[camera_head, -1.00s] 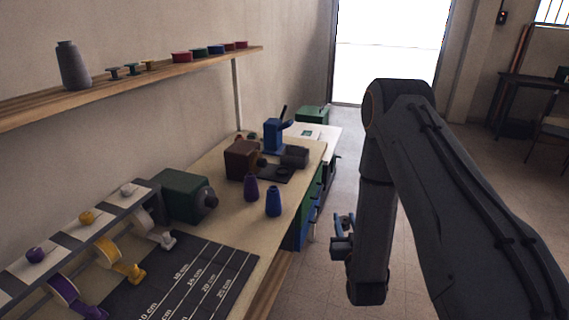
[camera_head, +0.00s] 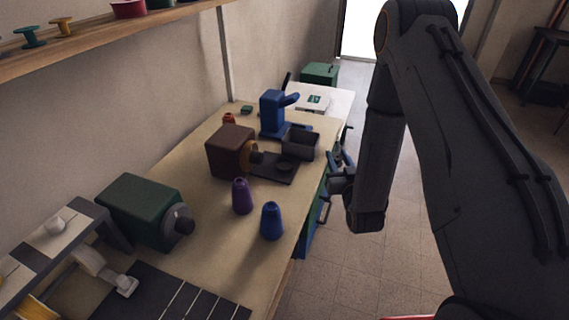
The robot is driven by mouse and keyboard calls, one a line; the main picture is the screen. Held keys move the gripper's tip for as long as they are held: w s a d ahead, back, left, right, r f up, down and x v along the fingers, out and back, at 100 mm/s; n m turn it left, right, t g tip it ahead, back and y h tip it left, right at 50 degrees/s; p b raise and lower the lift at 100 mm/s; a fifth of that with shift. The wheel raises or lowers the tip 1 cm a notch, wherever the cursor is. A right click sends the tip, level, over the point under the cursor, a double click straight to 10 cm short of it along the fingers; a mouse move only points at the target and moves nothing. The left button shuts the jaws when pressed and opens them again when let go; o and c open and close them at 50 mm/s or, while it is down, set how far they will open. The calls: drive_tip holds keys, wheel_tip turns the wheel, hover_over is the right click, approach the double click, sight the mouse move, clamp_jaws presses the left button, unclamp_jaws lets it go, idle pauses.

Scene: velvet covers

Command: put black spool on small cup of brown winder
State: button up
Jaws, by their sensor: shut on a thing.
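The brown winder (camera_head: 228,151) stands on the bench near the middle of the view. A dark plate (camera_head: 265,175) lies to its right, with a small round dark cup (camera_head: 285,167) on it and a larger dark square bin (camera_head: 300,142) just behind. My gripper (camera_head: 341,177) is beyond the bench's right edge, to the right of the winder and bin. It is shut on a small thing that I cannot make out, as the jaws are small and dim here. I cannot pick out the black spool anywhere for sure.
A purple cone (camera_head: 242,196) and a blue cone (camera_head: 271,221) stand in front of the winder. A blue winder (camera_head: 273,115) is behind it, a green winder (camera_head: 142,208) front left. A shelf (camera_head: 100,48) with spools runs above left. Floor (camera_head: 345,268) right of the bench is clear.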

drive_tip(key=w+a+r+n+g+y+b, duration=0.2)
drive_tip(key=w+a+n+y+b, duration=0.2)
drive_tip(key=w+a+y+b, duration=0.3)
drive_tip(key=r+n+g+y+b, duration=0.1)
drive_tip(key=n+g+y+b, duration=0.5)
drive_tip(key=b, duration=0.1)
hover_over(285, 166)
wheel_tip(285, 166, down, 8)
drive_tip(key=shift+f+p, duration=0.25)
drive_tip(key=shift+p, duration=0.4)
drive_tip(key=shift+f, duration=0.1)
drive_tip(key=o, duration=1)
